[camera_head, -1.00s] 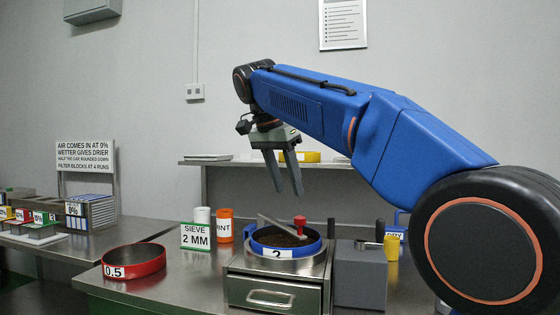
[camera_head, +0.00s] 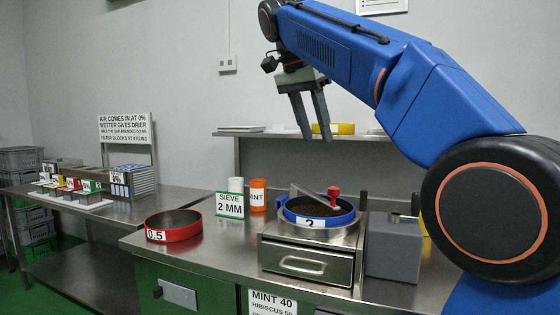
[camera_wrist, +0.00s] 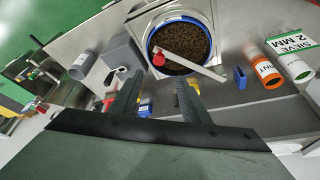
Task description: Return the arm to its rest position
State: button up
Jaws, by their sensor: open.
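My arm (camera_head: 400,75) is raised and bent over the steel bench. My gripper (camera_head: 312,112) hangs from its end with the two fingers apart and nothing between them. It is in the air above the blue sieve (camera_head: 345,218), which sits on a steel drawer box (camera_head: 268,250) and holds dark leaf material. In the wrist view my gripper (camera_wrist: 158,98) shows its fingers spread, with the blue sieve (camera_wrist: 149,45) beyond them. A red-knobbed tool (camera_head: 333,193) and a flat bar lie across the sieve.
A red sieve (camera_head: 168,234) marked 0.5 stands left on the bench. A sign (camera_head: 230,205) reading SIEVE 2 MM, an orange jar (camera_head: 257,196) and a white jar (camera_head: 236,185) stand behind. A grey block (camera_head: 395,248) is at right. A shelf (camera_head: 260,134) runs behind my gripper.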

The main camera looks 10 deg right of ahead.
jog(key=s+d+f+n+t+y, duration=0.1)
jog(key=s+f+n, duration=0.3)
jog(key=s+f, duration=0.4)
jog(key=s+d+f+n+t+y, duration=0.1)
jog(key=s+f+n, duration=0.3)
jog(key=f, duration=1.8)
jog(key=s+d+f+n+t+y, duration=0.1)
jog(key=s+f+n, duration=0.4)
jog(key=s+f, duration=0.9)
notch_tip(320, 180, down, 2)
jog(key=shift+d+f+y, duration=0.1)
jog(key=shift+d+y, duration=0.4)
jog(key=shift+d, duration=0.6)
